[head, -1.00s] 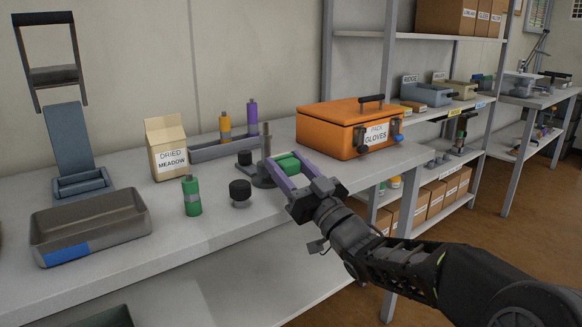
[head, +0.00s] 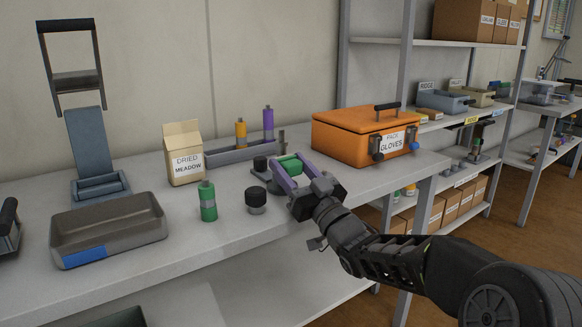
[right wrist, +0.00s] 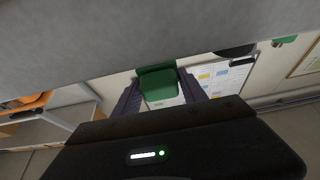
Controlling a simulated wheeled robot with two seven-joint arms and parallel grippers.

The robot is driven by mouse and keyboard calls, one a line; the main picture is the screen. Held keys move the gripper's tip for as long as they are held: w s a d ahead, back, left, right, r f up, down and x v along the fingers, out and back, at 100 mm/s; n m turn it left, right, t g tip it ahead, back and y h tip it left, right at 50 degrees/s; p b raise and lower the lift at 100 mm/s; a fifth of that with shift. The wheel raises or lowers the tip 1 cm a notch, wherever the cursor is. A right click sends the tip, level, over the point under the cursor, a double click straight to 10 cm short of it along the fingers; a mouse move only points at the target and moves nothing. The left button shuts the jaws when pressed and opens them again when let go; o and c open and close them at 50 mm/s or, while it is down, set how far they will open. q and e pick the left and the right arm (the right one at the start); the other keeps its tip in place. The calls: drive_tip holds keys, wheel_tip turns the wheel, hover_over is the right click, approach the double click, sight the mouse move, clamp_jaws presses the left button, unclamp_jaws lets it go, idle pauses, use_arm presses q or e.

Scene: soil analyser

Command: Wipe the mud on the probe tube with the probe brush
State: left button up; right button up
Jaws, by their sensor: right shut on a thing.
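My right gripper (head: 286,171) is shut on a green block-like piece (head: 290,163), which I take to be the probe brush. The green piece also shows between the fingers in the right wrist view (right wrist: 157,82). A thin grey upright post (head: 282,139), probably the probe tube, shows just behind the green piece. Its lower part is hidden by the gripper, and I cannot tell whether the two touch. Mud on it is too small to make out. My left gripper is not in view.
A black-capped jar (head: 256,200) and a green bottle (head: 208,202) stand left of the gripper. Behind are a carton (head: 183,155) and a grey rack (head: 228,152) with yellow and purple bottles. An orange case (head: 350,137) stands right. A grey tray (head: 110,243) lies left.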

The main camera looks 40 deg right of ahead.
drive_tip(key=shift+w, duration=1)
idle(0.3)
drive_tip(key=shift+s+d+b, duration=0.15)
drive_tip(key=shift+d+b, duration=0.25)
drive_tip(key=shift+d, duration=1.65)
drive_tip(key=shift+a+b, duration=0.15)
drive_tip(key=shift+b, duration=0.15)
